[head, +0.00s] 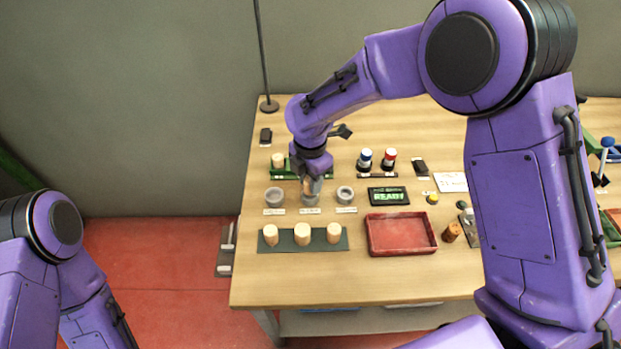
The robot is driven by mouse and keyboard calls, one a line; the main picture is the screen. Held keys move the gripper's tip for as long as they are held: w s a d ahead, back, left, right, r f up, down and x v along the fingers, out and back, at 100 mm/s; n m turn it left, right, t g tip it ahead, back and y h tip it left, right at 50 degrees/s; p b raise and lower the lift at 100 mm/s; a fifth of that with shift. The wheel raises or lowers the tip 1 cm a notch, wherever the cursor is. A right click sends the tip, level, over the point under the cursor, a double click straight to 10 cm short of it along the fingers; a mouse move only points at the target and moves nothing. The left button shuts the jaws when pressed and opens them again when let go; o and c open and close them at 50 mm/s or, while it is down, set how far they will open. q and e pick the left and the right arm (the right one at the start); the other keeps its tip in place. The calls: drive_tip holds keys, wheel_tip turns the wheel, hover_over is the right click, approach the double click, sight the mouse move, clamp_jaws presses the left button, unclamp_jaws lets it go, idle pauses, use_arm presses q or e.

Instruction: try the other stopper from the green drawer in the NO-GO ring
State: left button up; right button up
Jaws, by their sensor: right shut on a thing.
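My right gripper (311,182) points down at the middle one of three grey rings (311,200). It is shut on a stopper (308,188), mostly hidden by the fingers. The stopper is at or just over this ring; I cannot tell whether it is inside. The left ring (274,197) and the right ring (345,194) look empty. Their labels are too small to read, so I cannot tell which is NO-GO. A green holder (279,173), perhaps the green drawer, is behind the rings, partly hidden by the gripper. A pale stopper (278,160) stands at it. My left gripper is out of view.
Three pale stoppers stand on a dark green mat (319,247) in front. A red tray (433,246) looks empty. A display (388,196) reads READY. A brown cork (452,232) stands right of the tray. Blue-topped (365,157) and red-topped (389,157) items stand behind.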

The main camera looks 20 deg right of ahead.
drive_tip(key=shift+f, duration=0.55)
idle(0.6)
drive_tip(key=o, duration=1.1)
drive_tip(key=shift+c, duration=0.2)
wheel_tip(320, 180, up, 10)
drive_tip(key=shift+r+b, duration=0.25)
drive_tip(key=shift+b, duration=0.3)
